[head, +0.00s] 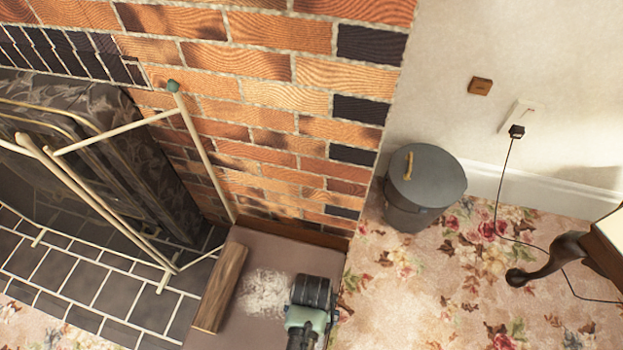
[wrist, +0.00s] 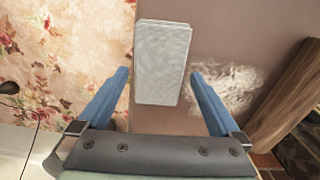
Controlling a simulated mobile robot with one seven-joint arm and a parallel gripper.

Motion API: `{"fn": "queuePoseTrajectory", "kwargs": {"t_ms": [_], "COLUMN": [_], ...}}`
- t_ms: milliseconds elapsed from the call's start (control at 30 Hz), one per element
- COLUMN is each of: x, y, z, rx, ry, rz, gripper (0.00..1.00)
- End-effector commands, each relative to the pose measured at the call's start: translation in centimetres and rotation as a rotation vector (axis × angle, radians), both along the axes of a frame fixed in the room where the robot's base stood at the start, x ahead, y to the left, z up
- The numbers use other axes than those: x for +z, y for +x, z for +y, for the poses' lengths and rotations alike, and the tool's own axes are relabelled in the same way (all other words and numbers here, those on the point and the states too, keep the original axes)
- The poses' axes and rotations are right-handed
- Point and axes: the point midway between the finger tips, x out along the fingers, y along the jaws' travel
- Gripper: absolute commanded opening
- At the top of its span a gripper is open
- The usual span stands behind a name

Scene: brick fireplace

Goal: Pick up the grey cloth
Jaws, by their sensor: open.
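The grey cloth (wrist: 163,62) looks like a pale, folded rectangle lying on a brown flat surface (wrist: 225,35). In the wrist view it lies between and beyond the two blue fingers of my gripper (wrist: 159,76). My gripper is open, with a gap on each side of the cloth and nothing held. I cannot tell the height of the fingers above it. In the head view my gripper (head: 312,296) is over the right part of the brown surface (head: 275,250), and the cloth is hidden there.
A whitish powdery patch (head: 267,293) and a wooden block (head: 220,288) are left of my gripper in the head view. A brick wall (head: 260,100) rises behind. A grey lidded bin (head: 425,180) stands on the floral carpet at right.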

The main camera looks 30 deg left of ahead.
Motion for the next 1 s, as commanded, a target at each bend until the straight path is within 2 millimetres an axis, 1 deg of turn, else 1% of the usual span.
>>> {"fn": "queuePoseTrajectory", "kwargs": {"t_ms": [33,200,267,467,500,567,600,667,700,833,867,1000], "x": [-1.3,-3.6,-3.8,-3.6,-3.6,-3.6,-3.6,-3.6,-3.6,-3.6,-3.6,-3.6], "y": [0.0,-0.1,-0.1,-0.1,-0.1,-0.1,-0.1,-0.1,-0.1,-0.1,-0.1,-0.1], "z": [0.0,0.0,0.0,0.0,0.0,0.0,0.0,0.0,0.0,0.0,0.0,0.0], "rx": [0.000,0.000,0.000,0.000,0.000,0.000,0.000,0.000,0.000,0.000,0.000,0.000], "ry": [0.000,0.000,0.000,0.000,0.000,0.000,0.000,0.000,0.000,0.000,0.000,0.000], "rz": [0.000,0.001,0.000,-0.001,-0.001,-0.001,-0.001,-0.001,-0.001,-0.001,-0.001,-0.001], "gripper": [1.00,1.00,1.00,1.00,0.93,0.82,0.75,0.64,0.57,0.33,0.30,0.29]}}
